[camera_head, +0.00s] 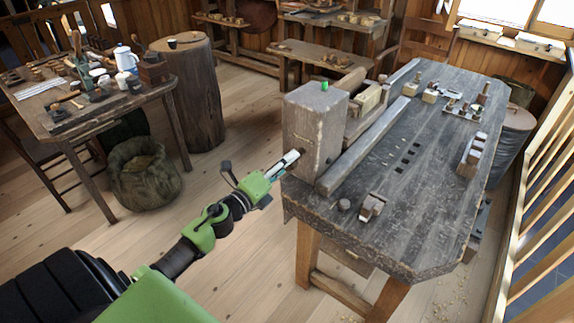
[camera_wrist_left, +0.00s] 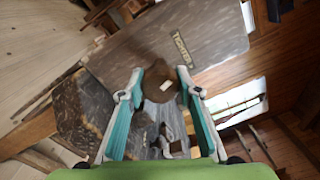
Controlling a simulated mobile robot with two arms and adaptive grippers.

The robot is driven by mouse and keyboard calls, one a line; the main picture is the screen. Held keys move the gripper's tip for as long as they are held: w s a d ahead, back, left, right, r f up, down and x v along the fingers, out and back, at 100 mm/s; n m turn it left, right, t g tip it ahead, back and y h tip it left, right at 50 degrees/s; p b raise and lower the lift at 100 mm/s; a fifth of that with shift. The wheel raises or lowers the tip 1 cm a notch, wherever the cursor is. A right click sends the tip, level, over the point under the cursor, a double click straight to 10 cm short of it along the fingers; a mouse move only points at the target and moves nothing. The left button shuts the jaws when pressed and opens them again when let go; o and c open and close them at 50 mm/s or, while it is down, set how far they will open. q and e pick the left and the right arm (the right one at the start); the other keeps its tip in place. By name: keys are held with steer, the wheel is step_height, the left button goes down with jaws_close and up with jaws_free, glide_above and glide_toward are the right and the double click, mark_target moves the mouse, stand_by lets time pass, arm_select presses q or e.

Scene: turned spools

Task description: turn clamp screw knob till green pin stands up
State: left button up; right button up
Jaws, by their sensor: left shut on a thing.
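The clamp screw knob (camera_wrist_left: 157,84) is a round brown knob with a pale mark on its face, in the left wrist view. My left gripper (camera_wrist_left: 160,78) is shut on it, one teal-padded finger on each side. In the head view my left gripper (camera_head: 293,157) reaches the left face of the tall wooden headstock block (camera_head: 312,130), and the knob is mostly hidden there. The green pin (camera_head: 324,86) shows as a small green stub on top of the block. A label (camera_wrist_left: 182,48) with lettering is on the block's face. My right gripper is not in view.
The block stands on a dark workbench (camera_head: 430,165) with rails, small wooden parts and a loose piece (camera_head: 371,207) near the front. A side table (camera_head: 60,110) with tools, a stump (camera_head: 190,95) and a sack (camera_head: 145,172) stand left. The floor between is clear.

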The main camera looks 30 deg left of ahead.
arm_select(q)
steer(key=shift+s+d+f+m, duration=0.15)
steer(key=shift+f+m, duration=0.25)
steer(key=shift+m, duration=0.1)
steer(key=o, duration=1.1)
steer(key=shift+s, duration=0.1)
steer(key=shift+o, duration=0.2)
steer(key=shift+r, duration=0.3)
steer(key=s+a, duration=0.1)
steer(key=s, duration=1.1)
steer(key=shift+s, duration=0.15)
steer(key=shift+a, duration=0.1)
